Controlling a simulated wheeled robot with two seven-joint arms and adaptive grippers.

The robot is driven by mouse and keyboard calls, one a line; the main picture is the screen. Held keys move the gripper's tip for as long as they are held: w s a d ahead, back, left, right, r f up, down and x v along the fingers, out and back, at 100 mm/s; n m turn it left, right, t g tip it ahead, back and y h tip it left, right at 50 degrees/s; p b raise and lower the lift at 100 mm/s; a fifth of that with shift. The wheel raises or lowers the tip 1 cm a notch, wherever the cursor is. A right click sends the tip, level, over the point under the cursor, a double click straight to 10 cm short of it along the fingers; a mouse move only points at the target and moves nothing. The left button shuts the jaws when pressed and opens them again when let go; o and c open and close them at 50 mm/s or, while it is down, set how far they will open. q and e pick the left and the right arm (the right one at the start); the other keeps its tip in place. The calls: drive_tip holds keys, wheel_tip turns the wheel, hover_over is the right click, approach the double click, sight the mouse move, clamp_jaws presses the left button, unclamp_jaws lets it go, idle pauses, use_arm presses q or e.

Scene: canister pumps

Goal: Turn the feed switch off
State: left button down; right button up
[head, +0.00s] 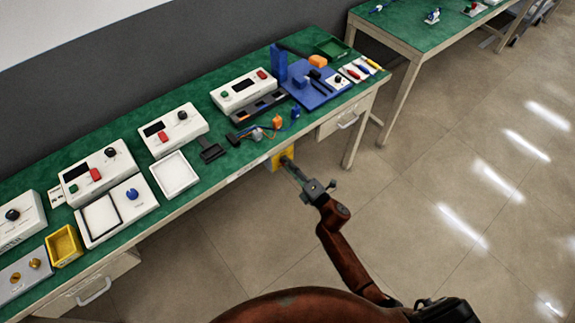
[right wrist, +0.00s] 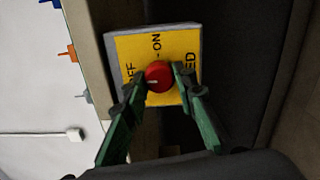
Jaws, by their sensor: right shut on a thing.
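The feed switch is a yellow plate (right wrist: 182,42) on a grey box, with a round red knob (right wrist: 158,77). Black lettering on it shows "ON" and parts of other words, partly covered by the fingers. A pale mark shows on the lower left of the knob's face. In the head view the yellow switch box (head: 276,163) sits at the bench's front edge, below the top. My right gripper (head: 288,162) reaches it from the front. In the right wrist view its two green-grey fingers (right wrist: 160,82) are shut on the knob, one on each side. My left gripper is out of view.
The green bench top (head: 222,170) carries white control boxes (head: 172,130), a white tray (head: 174,175), a yellow bin (head: 63,246) and small coloured parts. A drawer (head: 342,118) sits right of the switch. The floor (head: 440,160) in front is clear.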

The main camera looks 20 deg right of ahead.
drive_tip(key=shift+f, duration=0.1)
drive_tip(key=o, duration=1.2)
drive_tip(key=shift+c, duration=0.2)
drive_tip(key=v, duration=1.2)
